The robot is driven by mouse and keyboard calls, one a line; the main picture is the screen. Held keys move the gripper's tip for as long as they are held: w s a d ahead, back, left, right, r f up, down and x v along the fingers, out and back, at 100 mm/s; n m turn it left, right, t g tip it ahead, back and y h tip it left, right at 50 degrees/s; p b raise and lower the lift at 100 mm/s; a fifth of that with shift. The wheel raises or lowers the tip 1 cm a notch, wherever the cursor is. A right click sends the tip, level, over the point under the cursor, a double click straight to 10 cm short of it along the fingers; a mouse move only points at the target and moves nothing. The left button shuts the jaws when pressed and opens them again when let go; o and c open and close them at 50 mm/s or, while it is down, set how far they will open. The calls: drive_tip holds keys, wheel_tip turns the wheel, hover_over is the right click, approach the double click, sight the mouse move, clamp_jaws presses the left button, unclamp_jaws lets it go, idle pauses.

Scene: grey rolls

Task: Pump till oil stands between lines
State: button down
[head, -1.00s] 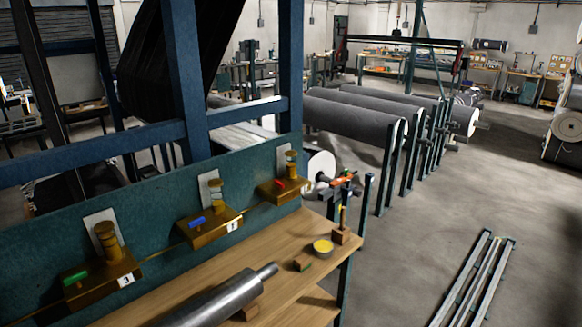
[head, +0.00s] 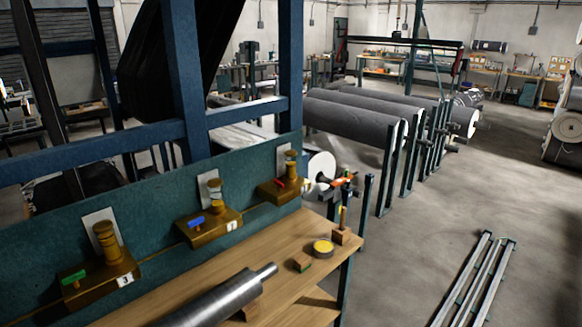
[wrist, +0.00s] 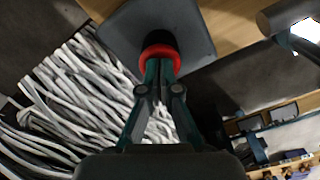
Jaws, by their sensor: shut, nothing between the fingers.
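Three brass oil pumps are mounted along the teal panel in the head view. The near one (head: 102,262) has a green lever (head: 73,277) and a tag reading 3. The middle one (head: 209,218) has a blue lever (head: 196,222) and a tag that seems to read 1. The far one (head: 285,184) has a red lever (head: 278,183). Oil levels and lines are too small to read. In the wrist view my gripper (wrist: 160,72) is shut and empty, its tips close to a red ring (wrist: 160,54) around a dark post; I cannot tell whether they touch.
A wooden bench (head: 205,282) below the pumps holds a metal roller (head: 212,300), a yellow-topped tin (head: 322,247) and small wooden blocks (head: 302,263). Metal rails (head: 478,275) lie on the otherwise open floor at right.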

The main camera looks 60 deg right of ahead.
wheel_tip(320, 180, up, 8)
drive_tip(key=p, duration=0.3)
drive_tip(key=shift+r+p, duration=0.25)
drive_tip(key=shift+p, duration=0.15)
idle(0.5)
idle(0.3)
